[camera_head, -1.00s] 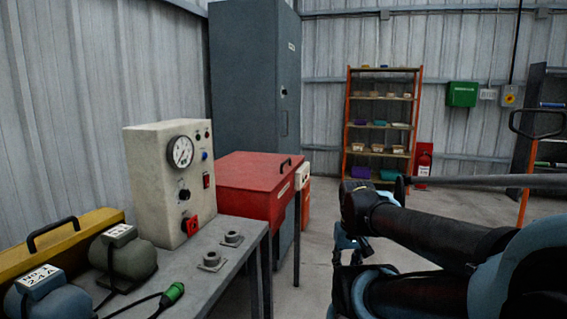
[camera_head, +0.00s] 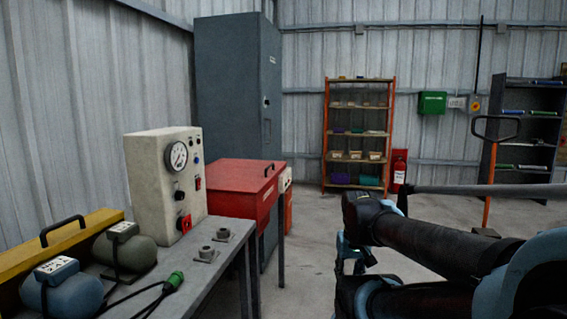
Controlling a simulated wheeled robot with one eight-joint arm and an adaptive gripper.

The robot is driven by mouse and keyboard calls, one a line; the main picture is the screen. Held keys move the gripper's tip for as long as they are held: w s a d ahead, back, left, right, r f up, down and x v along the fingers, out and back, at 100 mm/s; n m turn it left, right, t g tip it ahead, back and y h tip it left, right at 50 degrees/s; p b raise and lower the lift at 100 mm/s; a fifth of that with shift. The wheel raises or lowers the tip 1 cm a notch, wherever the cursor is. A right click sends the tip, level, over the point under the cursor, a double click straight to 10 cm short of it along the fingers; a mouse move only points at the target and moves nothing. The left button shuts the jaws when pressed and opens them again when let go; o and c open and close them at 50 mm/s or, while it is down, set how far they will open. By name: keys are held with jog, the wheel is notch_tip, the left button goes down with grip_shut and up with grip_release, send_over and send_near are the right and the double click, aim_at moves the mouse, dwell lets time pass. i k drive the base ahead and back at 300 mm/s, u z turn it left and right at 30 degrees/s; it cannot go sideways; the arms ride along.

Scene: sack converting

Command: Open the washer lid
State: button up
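The washer is a red box (camera_head: 231,209) on dark legs, standing beyond the grey bench. Its red lid (camera_head: 240,172) lies shut, with a dark handle (camera_head: 268,169) on its right side. My black and light-blue arm fills the lower right, apart from the washer and on its right. I cannot make out my gripper's fingers in this view. The washer's lower left part is hidden by the bench and the gauge box.
The bench (camera_head: 222,253) carries a cream gauge box (camera_head: 150,175) and two motor-like units. A tall grey cabinet (camera_head: 228,90) stands behind the washer. Floor (camera_head: 312,225) right of the washer is clear.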

aim_at(241, 176)
jog(key=z, duration=0.15)
jog(key=i, duration=1.1)
jog(key=u, duration=0.45)
